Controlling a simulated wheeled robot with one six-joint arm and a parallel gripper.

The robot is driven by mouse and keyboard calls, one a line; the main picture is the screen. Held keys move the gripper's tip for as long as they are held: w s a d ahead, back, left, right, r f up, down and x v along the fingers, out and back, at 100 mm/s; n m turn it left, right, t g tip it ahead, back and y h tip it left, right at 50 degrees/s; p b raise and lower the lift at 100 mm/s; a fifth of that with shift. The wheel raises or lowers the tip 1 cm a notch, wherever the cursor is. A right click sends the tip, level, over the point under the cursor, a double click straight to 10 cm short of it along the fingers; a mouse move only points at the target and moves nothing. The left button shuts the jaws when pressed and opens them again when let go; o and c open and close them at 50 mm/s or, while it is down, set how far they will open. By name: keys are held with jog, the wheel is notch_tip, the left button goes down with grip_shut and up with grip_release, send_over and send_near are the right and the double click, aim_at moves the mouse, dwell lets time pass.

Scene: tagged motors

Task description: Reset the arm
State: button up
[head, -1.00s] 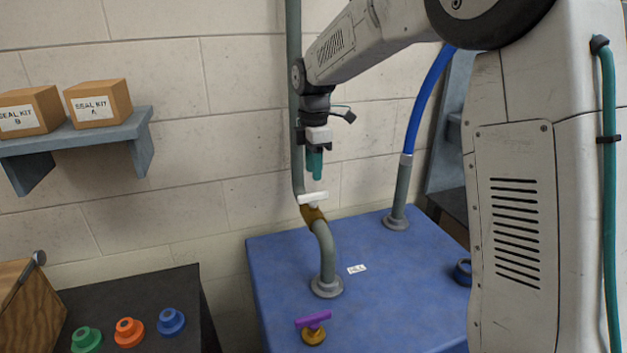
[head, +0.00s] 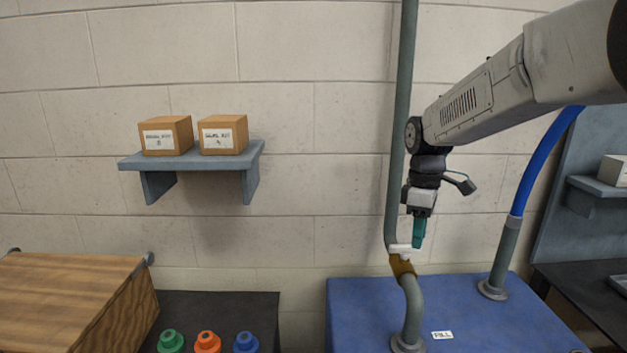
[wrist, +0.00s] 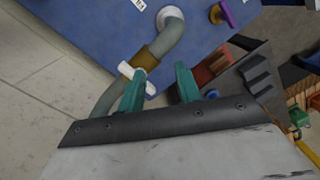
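My gripper (head: 418,244) hangs downward above the blue table, fingertips just right of a white tee handle (head: 401,249) in the head view. In the wrist view its two teal fingers (wrist: 159,77) stand apart with a gap between them, so it is open and empty. The handle (wrist: 138,76) shows there beside the left finger, not between the fingers; I cannot tell whether they touch. The handle sits on a brass valve (head: 402,265) in a grey pipe.
The blue table (head: 470,310) carries a "FILL" label (head: 442,335) and a pipe with a blue hose (head: 541,165). A purple handle (wrist: 226,13) shows in the wrist view. A shelf (head: 190,159) with two boxes is on the wall. A wooden box (head: 70,295) stands left.

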jog(key=s+d+r+m+t, duration=0.1)
jog(key=s+m, duration=0.5)
jog(key=s, duration=1)
jog(key=s+d+r+m+t, duration=0.1)
jog(key=s+m, duration=0.5)
jog(key=s, duration=1.1)
jog(key=shift+d+r, duration=0.3)
jog(key=shift+r, duration=0.1)
jog(key=shift+s, duration=0.1)
